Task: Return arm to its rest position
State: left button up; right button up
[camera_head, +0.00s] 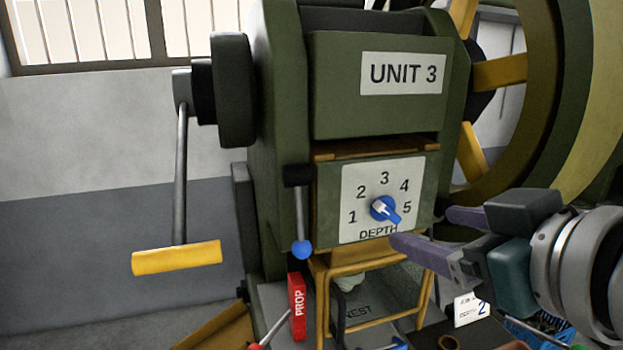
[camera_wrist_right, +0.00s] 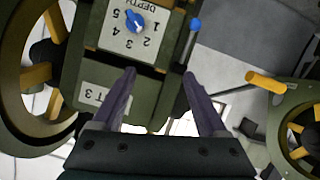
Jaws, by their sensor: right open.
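My right gripper (camera_head: 420,230) reaches in from the right in the head view, its purple-grey fingers near the lower right of the depth dial. It is open and empty; the wrist view shows its two fingers (camera_wrist_right: 160,95) spread apart with nothing between them. The blue dial knob (camera_head: 383,208) sits on the white depth plate (camera_head: 355,200), numbered 1 to 5, on the green machine marked Unit 3 (camera_head: 330,85). The knob's pointer is toward the lower right, near the 5. The knob also shows in the wrist view (camera_wrist_right: 134,20). My left gripper is not in view.
A lever with a blue ball (camera_head: 303,249) hangs left of the dial. A crank with a yellow handle (camera_head: 177,257) stands out at the left. A red prop (camera_head: 297,306) and a yellow frame (camera_head: 372,322) are below. A large wheel (camera_head: 540,100) is at the right.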

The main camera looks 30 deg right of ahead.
dwell(0.6)
jog(key=s+a+f+n+g+y+p, duration=0.1)
jog(key=s+a+f+g+y, duration=0.1)
jog(key=s+a+f+g, duration=0.4)
jog(key=s+a+f+n+g+y+p, duration=0.1)
jog(key=s+a+f+g+y, duration=0.2)
jog(key=s, duration=0.4)
notch_tip(320, 180, up, 30)
jog(key=h+p, duration=0.1)
jog(key=p, duration=3)
jog(key=shift+r, duration=0.25)
